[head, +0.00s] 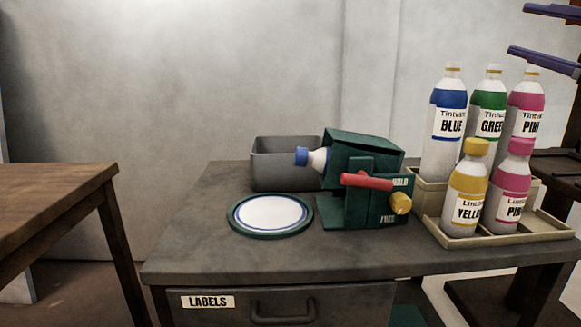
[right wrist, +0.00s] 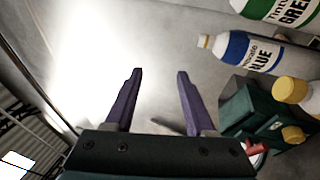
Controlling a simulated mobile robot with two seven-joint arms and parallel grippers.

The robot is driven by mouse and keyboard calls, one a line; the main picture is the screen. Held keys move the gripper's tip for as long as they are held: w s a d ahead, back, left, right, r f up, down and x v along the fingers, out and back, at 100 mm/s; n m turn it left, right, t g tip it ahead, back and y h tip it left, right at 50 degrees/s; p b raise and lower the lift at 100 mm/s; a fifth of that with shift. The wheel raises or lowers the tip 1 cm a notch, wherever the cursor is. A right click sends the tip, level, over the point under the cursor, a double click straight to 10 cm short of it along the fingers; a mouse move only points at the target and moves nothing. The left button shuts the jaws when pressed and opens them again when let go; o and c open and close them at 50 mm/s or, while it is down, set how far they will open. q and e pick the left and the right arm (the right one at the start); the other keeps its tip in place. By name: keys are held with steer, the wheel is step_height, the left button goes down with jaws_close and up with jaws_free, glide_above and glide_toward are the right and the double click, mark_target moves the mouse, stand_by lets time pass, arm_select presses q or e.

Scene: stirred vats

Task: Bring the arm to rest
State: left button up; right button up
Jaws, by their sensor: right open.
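My right gripper (head: 518,29) is at the top right of the head view, raised above and beside the bottles. Its two purple fingers are apart with nothing between them. The right wrist view also shows these open, empty fingers (right wrist: 159,75), with the wall behind them. The bottles and the green stand lie off to their right in that view. My left gripper does not show in either view.
The grey table bears a grey bin (head: 272,177), a round white plate (head: 270,212), a green stand (head: 343,209) holding a tilted blue-capped bottle (head: 318,159), and a beige tray (head: 470,241) with several labelled bottles. A brown table (head: 50,190) stands left.

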steer(key=s+d+f+m+g+h, duration=0.2)
steer(key=d+m+g+h, duration=0.1)
steer(key=d+m+h, duration=1.3)
steer(key=s+d+f+m+g+y, duration=0.15)
steer(key=s+f+m+g, duration=0.25)
steer(key=s+f+g, duration=0.4)
steer(key=s+d+f+m+g+y, duration=0.15)
steer(key=s+f+m+g, duration=0.35)
steer(key=f, duration=0.5)
steer(key=s+a+f+n+y, duration=0.1)
steer(key=s+a+f+n, duration=0.2)
steer(key=a+f, duration=0.4)
steer(key=s+a+f+n+y, duration=0.25)
steer(key=a+f, duration=0.25)
steer(key=a, duration=0.5)
steer(key=s+a+y, duration=0.4)
steer(key=s+a, duration=1.1)
steer(key=a, duration=0.2)
step_height(320, 180, up, 67)
steer(key=p, duration=6.8)
steer(key=shift+s+d+r, duration=0.15)
steer(key=shift+s+r, duration=0.05)
steer(key=shift+s, duration=0.05)
